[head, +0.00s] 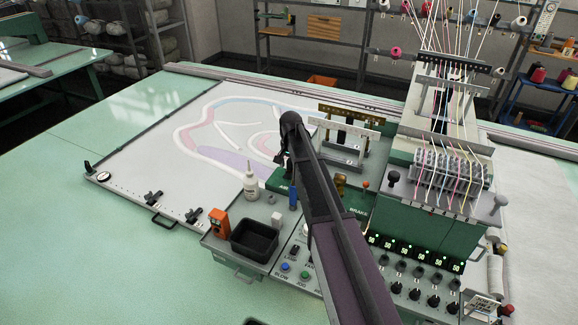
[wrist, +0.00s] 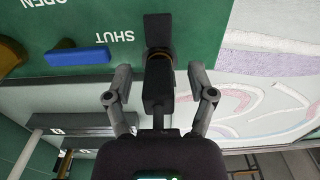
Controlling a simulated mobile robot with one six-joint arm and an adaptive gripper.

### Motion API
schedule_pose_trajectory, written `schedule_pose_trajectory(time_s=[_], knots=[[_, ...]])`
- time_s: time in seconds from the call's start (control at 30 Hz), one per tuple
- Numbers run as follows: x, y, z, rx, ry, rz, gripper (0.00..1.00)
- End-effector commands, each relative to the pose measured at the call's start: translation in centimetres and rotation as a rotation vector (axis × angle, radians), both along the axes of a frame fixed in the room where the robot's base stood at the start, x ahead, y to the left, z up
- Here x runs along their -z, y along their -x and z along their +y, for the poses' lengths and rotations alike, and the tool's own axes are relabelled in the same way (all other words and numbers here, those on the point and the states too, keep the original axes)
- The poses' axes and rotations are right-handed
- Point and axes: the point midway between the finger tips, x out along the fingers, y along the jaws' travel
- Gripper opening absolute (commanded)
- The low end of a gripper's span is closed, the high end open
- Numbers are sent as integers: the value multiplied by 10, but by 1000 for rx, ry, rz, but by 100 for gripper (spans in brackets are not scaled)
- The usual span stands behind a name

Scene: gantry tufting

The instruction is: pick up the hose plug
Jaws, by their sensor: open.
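In the wrist view a dark piece with a brass-coloured ring, which looks like the hose plug (wrist: 158,88), stands against the green panel (wrist: 200,30). My gripper (wrist: 160,92) is open, with one finger on each side of this dark piece. Gaps show between the piece and both fingers, so it is not gripped. In the head view my gripper (head: 281,160) is above the green panel, and my arm hides much of that area; I cannot make out the plug there.
A blue handle (wrist: 78,57) and a brass part (wrist: 10,57) sit beside the plug. A white bottle (head: 251,182), black bin (head: 255,239) and orange block (head: 218,222) stand nearby. A metal bracket (head: 345,140) rises behind. The pale tufting cloth (head: 150,140) lies left.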

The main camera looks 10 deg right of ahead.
Motion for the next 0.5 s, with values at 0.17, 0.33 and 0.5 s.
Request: schedule_pose_trajectory(time_s=[0.17, 0.33, 0.5], knots=[[0, 0, 0, 0, 0, 0, 54], [0, 0, 0, 0, 0, 0, 3], [0, 0, 0, 0, 0, 0, 0]])
